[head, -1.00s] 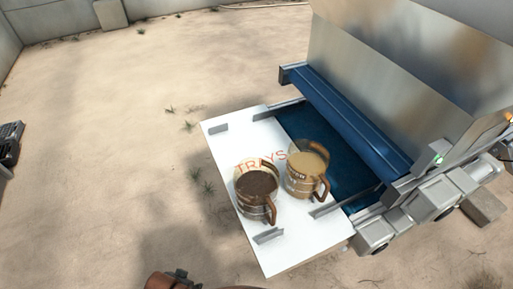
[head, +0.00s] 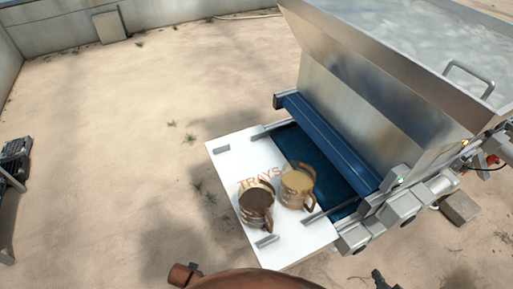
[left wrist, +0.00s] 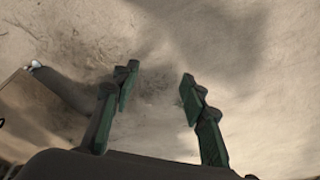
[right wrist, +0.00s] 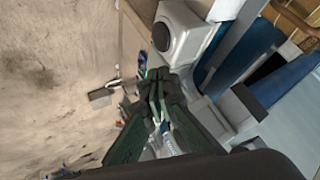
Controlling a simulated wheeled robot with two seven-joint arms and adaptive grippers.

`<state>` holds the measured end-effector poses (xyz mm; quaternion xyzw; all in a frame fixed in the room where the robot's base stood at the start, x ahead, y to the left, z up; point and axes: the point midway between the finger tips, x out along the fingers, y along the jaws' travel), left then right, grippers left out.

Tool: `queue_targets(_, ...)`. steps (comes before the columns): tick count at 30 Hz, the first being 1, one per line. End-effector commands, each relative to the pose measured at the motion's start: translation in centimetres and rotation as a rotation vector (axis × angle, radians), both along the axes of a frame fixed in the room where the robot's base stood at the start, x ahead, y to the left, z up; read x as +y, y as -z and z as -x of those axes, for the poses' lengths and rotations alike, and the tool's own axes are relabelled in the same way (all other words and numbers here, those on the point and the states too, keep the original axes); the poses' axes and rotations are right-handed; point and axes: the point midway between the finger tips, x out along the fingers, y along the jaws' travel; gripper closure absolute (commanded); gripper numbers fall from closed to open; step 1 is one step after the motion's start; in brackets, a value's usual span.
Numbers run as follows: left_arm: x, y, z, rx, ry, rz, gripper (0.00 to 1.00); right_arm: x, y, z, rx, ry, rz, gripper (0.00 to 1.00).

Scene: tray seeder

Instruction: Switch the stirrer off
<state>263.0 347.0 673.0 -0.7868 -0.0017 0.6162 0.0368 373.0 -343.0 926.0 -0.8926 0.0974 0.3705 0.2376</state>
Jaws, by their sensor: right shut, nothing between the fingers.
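The tray seeder is a steel hopper machine (head: 350,95) at the right of the head view. Its open top shows a grey, rippled fill (head: 410,25); I cannot make out a stirrer or its switch. A small green light (head: 400,181) and an orange light (head: 463,143) show on its right side. My right gripper (head: 382,281) shows as a dark tip at the bottom edge of the head view. In the right wrist view it (right wrist: 157,95) is shut and empty, close to the machine's grey housings. My left gripper (left wrist: 157,85) is open and empty above bare ground.
A white board (head: 225,160) marked TRAYS lies at the machine's front, beside a blue belt (head: 328,165). A grey block (head: 460,208) lies on the ground at right. Open sand lies left.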

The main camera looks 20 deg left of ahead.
Motion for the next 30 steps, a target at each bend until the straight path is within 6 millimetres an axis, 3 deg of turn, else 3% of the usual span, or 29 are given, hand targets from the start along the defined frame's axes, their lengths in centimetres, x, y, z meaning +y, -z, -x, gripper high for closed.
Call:
queue_targets(1,-0.2,3.0,0.9,0.02,0.005,0.003,0.6,0.0,-0.7,-1.3,-0.056,0.045,-0.057,1.0)
queue_targets(6,-0.6,12.2,4.8,0.061,0.024,0.009,0.6,-0.4,-4.5,-5.7,-0.284,0.212,-0.307,1.0)
queue_targets(9,-0.8,17.0,8.2,0.087,0.038,0.012,0.6,-0.9,-7.2,-7.9,-0.422,0.3,-0.479,1.0)
queue_targets(13,-0.9,21.7,13.2,0.114,0.054,0.015,0.6,-2.0,-10.7,-9.7,-0.583,0.388,-0.701,1.0)
queue_targets(18,-0.7,25.0,18.6,0.14,0.07,0.017,0.6,-3.3,-14.3,-10.7,-0.736,0.45,-0.933,1.0)
queue_targets(21,-0.6,25.9,20.5,0.147,0.075,0.017,0.6,-3.9,-15.5,-10.9,-0.787,0.465,-1.017,1.0)
queue_targets(24,-0.8,26.2,21.6,0.152,0.077,0.018,0.6,-4.2,-16.1,-10.9,-0.814,0.473,-1.06,1.0)
queue_targets(30,-0.7,26.3,21.9,0.152,0.078,0.017,0.6,-4.3,-16.3,-10.9,-0.821,0.474,-1.074,1.0)
